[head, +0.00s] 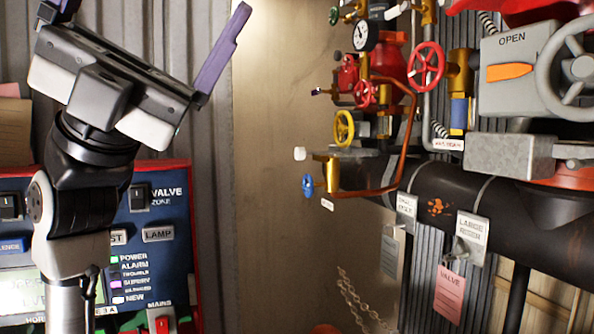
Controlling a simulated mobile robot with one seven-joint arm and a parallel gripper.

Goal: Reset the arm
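My gripper (150,10) is raised at the upper left in the head view. Its two purple fingers stand wide apart and point upward, and the left one is cut off by the top edge of the picture. Nothing shows between the fingers. My arm rises from the bottom left, in front of a blue alarm panel (160,215) with a red frame, and hides part of it.
At the right, a dark horizontal pipe (380,172) carries red, yellow and blue handwheels, a gauge (364,35) and hanging tags. A grey box marked OPEN (512,70) has a large grey wheel. The plain wall (285,235) between panel and pipework is clear; a chain (355,300) hangs below.

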